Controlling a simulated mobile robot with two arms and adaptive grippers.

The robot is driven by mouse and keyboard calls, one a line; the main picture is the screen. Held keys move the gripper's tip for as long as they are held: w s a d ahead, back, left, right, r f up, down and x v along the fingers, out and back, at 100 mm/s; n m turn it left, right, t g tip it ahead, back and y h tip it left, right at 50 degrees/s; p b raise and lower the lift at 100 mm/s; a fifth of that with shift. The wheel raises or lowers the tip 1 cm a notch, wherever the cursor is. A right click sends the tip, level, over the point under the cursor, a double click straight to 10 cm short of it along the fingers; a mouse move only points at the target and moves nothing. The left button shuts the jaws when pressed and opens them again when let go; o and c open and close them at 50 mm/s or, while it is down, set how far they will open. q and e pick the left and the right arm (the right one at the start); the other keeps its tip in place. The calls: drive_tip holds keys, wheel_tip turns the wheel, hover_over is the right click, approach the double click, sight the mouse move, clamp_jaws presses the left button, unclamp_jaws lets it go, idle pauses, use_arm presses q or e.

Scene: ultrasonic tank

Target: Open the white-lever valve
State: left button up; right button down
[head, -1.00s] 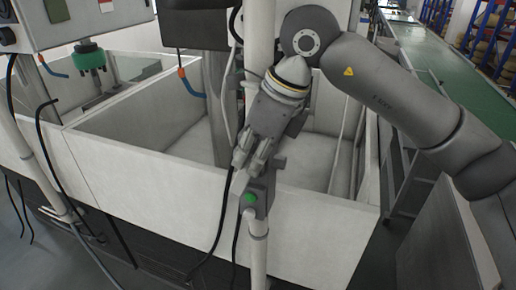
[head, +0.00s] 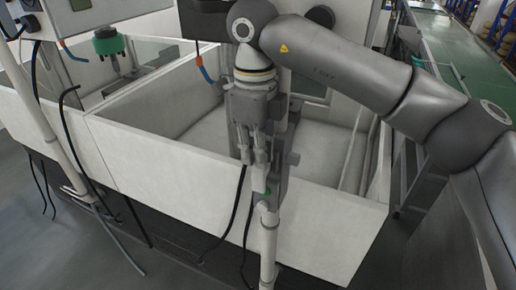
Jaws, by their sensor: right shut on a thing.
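My right gripper (head: 254,158) points down in front of the white vertical pipe (head: 268,245), near the tank's front wall. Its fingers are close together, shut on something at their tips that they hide. It appears to be the lever of the white-lever valve, but I cannot make out the lever or its angle. A grey box (head: 270,183) with a green button is on the pipe just below and right of the fingertips. My left gripper is not in view.
The white open tank (head: 150,160) fills the middle behind the pipe. Black hoses (head: 238,210) hang in front of it. Another white pipe (head: 58,140) and a green fitting (head: 108,42) are at left. A green conveyor (head: 455,55) is at back right.

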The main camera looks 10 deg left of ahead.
drive_tip(key=c, duration=1.5)
unclamp_jaws()
drive_tip(key=r, duration=1.2)
drive_tip(key=shift+w+a, duration=0.1)
drive_tip(key=shift+a, duration=0.1)
drive_tip(key=shift+f, duration=0.1)
